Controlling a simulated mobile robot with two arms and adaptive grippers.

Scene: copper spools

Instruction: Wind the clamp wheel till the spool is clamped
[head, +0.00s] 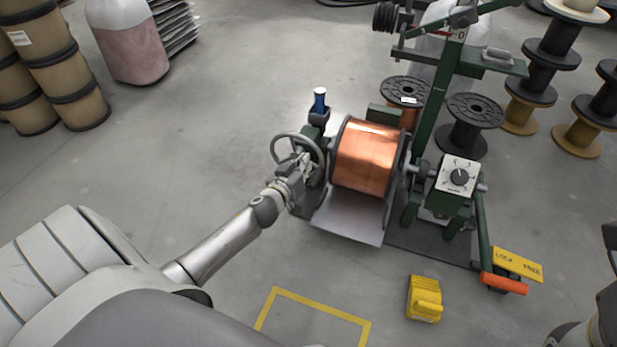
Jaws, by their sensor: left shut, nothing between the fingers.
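The spool (365,158) is wound with bright copper and has dark flanges. It sits on its side in the green winding machine (427,110), above a pale sloped plate. The clamp wheel (281,144) is a grey ring with spokes on the left side of the machine. My left gripper (303,166) is at the wheel, overlapping its lower right part, with its fingers shut and nothing between them. Whether the fingers touch the rim or a spoke I cannot tell. Whether the clamp bears on the spool is hidden. Part of my right arm shows at the lower right edge; its gripper is out of frame.
A grey dial box (459,177) and an orange-handled lever (503,284) beside a yellow tag (517,264) are on the machine's right. A yellow pedal (424,298) lies in front. Empty black spools (473,117) stand behind. Open floor lies left of the wheel.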

